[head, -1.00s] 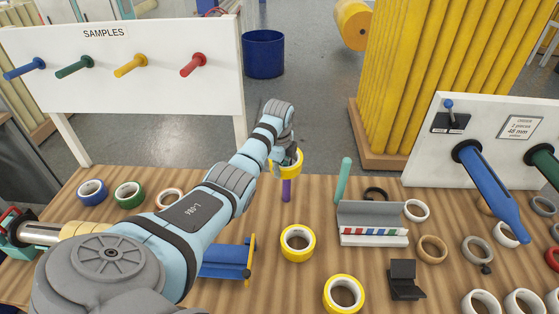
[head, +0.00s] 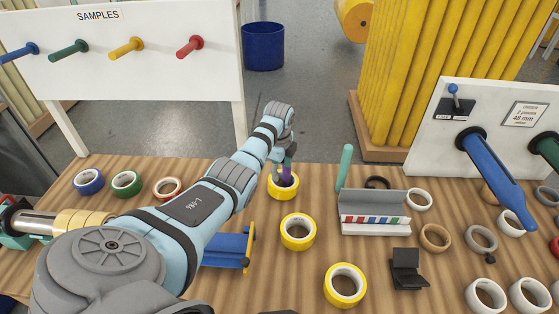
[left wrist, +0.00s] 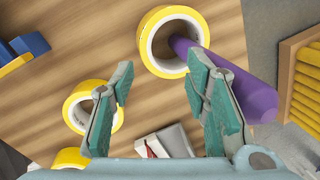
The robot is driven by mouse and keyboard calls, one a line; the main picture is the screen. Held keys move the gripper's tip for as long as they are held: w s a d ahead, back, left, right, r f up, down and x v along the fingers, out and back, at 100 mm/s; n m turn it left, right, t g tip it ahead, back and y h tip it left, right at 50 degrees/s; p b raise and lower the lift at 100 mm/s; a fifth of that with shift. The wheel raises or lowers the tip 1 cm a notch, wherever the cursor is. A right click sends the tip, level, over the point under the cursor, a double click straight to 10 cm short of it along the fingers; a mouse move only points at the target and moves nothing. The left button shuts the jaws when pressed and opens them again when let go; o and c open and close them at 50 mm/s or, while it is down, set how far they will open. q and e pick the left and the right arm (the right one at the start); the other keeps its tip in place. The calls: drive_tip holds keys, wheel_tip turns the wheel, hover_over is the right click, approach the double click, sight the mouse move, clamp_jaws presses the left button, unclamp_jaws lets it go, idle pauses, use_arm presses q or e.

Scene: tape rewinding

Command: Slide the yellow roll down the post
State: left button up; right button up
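The yellow roll (head: 294,188) is around the lower part of the purple post (head: 287,167) and looks low against the table. In the left wrist view the yellow roll (left wrist: 150,50) lies beyond the fingertips, with the purple post (left wrist: 252,98) rising out of its hole. My left gripper (head: 281,150) is above the roll, beside the post's upper part. Its fingers (left wrist: 165,88) are spread and hold nothing; the right finger in that view partly covers the post. My right gripper is not in view.
Two more yellow rolls (head: 297,232) lie nearer on the wooden table (head: 210,288). A green post (head: 345,166) and a grey tray with a striped strip (head: 372,205) stand to the right. A blue holder (head: 222,250) is beside my left arm.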

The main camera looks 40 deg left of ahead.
use_arm(q)
wheel_tip(320, 180, up, 12)
drive_tip(key=s+d, duration=0.1)
drive_tip(key=shift+s+d, duration=0.15)
drive_tip(key=shift+s, duration=0.2)
drive_tip(key=shift+f, duration=0.15)
idle(0.8)
